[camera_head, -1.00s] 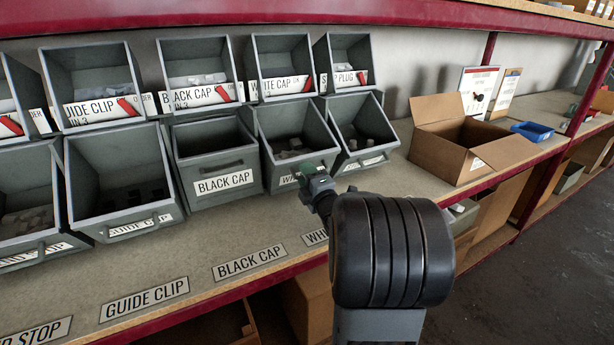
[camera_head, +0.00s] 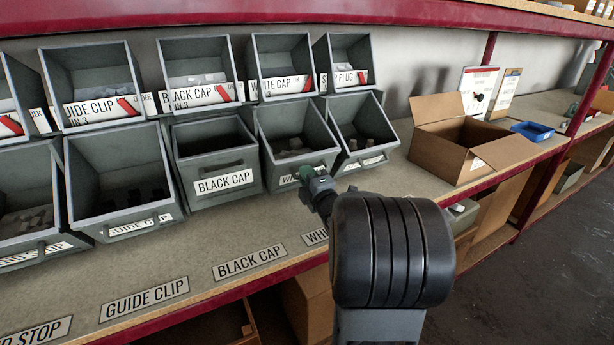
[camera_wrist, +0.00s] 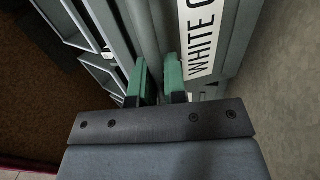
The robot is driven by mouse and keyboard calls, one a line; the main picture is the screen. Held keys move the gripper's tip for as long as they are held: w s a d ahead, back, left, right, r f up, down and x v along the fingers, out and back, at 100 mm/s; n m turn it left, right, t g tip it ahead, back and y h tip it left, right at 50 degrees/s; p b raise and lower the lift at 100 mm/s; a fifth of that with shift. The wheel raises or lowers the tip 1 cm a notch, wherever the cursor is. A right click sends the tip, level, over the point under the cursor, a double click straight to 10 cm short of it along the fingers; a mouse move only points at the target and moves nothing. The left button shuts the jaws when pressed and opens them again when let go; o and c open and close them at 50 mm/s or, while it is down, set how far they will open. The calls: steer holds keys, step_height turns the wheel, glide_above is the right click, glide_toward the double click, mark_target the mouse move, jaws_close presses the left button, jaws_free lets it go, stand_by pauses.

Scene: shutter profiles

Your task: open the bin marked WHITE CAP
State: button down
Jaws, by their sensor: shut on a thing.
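The WHITE CAP bin (camera_head: 275,176) is a grey bin in the lower row, right of the BLACK CAP bin, with some small grey parts inside. Its front label is mostly hidden behind my gripper (camera_head: 306,174) in the head view. In the wrist view the label (camera_wrist: 201,38) reads "WHITE C". My gripper's green fingertips (camera_wrist: 156,78) are at the bin's front beside that label. They are shut on the bin's grey handle (camera_wrist: 149,35), one finger on each side. My wrist hides the handle in the head view.
The BLACK CAP bin (camera_head: 222,165) stands close on the left, and another bin (camera_head: 362,130) close on the right. A second row of bins stands above. An open cardboard box (camera_head: 465,145) and a blue tray (camera_head: 532,131) are further right. The shelf strip in front is clear.

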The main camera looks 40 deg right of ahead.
steer(key=shift+s+f+b, duration=0.2)
steer(key=shift+f+b, duration=0.4)
steer(key=shift+b, duration=0.3)
steer(key=shift+s+f+b, duration=0.15)
steer(key=shift+f+b, duration=0.4)
steer(key=shift+b, duration=0.35)
steer(key=shift+r, duration=0.15)
steer(key=c, duration=1.2)
jaws_free()
steer(key=shift+s, duration=0.1)
steer(key=b+v, duration=0.1)
steer(key=v, duration=0.2)
steer(key=b+v, duration=0.1)
steer(key=v, duration=0.3)
steer(key=b+v, duration=0.1)
steer(key=v, duration=0.3)
steer(key=shift+f, duration=0.25)
steer(key=shift+r+b+v, duration=0.25)
steer(key=shift+b+v, duration=1.05)
steer(key=shift+b, duration=0.55)
steer(key=shift+a, duration=0.1)
